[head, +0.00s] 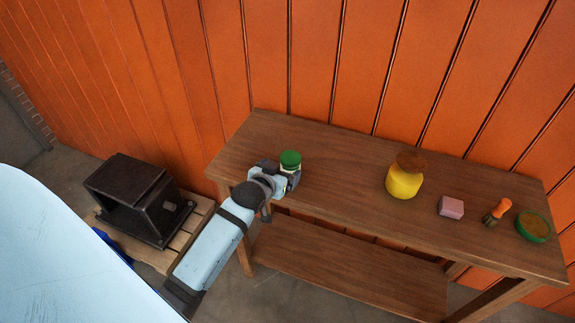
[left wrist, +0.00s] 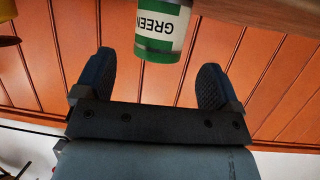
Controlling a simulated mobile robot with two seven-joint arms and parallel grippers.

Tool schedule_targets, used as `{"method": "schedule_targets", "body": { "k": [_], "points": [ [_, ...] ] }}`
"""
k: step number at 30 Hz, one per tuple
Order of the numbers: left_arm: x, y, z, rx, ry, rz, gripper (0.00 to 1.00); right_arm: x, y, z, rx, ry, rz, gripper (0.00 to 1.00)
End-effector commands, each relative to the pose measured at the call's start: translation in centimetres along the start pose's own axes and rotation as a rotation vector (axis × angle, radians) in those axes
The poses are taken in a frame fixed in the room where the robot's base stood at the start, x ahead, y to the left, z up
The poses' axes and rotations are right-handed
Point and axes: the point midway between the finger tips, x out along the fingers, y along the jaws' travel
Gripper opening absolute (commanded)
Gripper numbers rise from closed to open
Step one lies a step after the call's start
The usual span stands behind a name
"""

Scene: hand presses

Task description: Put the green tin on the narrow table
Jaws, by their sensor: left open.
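The green tin (head: 290,159) has a green lid and stands upright on the left end of the narrow wooden table (head: 335,160). In the left wrist view the tin (left wrist: 162,30) shows a white label reading "GREEN" and lies between and just beyond the two fingertips. My left gripper (head: 281,172) is at the tin; its fingers (left wrist: 155,80) are spread on either side, with a gap to each side of the tin. The tin's lower part is hidden by the gripper in the head view. My right gripper is not in view.
On the same table stand a yellow jar with a brown lid (head: 404,182), a pink block (head: 451,207), an orange-handled brush (head: 499,210) and a green bowl (head: 533,226). An orange wall (head: 330,60) rises behind. A dark press (head: 135,195) sits on a pallet at left.

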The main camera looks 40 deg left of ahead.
Motion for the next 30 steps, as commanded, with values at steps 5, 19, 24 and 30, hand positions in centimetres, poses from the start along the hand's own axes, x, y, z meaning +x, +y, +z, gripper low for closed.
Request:
{"method": "schedule_targets", "body": {
  "k": [5,19,24,30],
  "points": [
    [-3.4,0.0,0.1,0.000,-0.001,0.000,0.89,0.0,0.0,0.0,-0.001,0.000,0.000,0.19],
    [-10.6,8.2,13.2,0.139,-0.128,0.240,0.89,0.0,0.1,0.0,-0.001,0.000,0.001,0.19],
    [-15.3,12.0,19.5,0.181,-0.183,0.366,0.89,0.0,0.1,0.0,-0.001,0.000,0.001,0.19],
    [-16.6,13.0,20.9,0.186,-0.194,0.398,0.89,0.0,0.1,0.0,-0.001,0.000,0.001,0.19]
  ]
}}
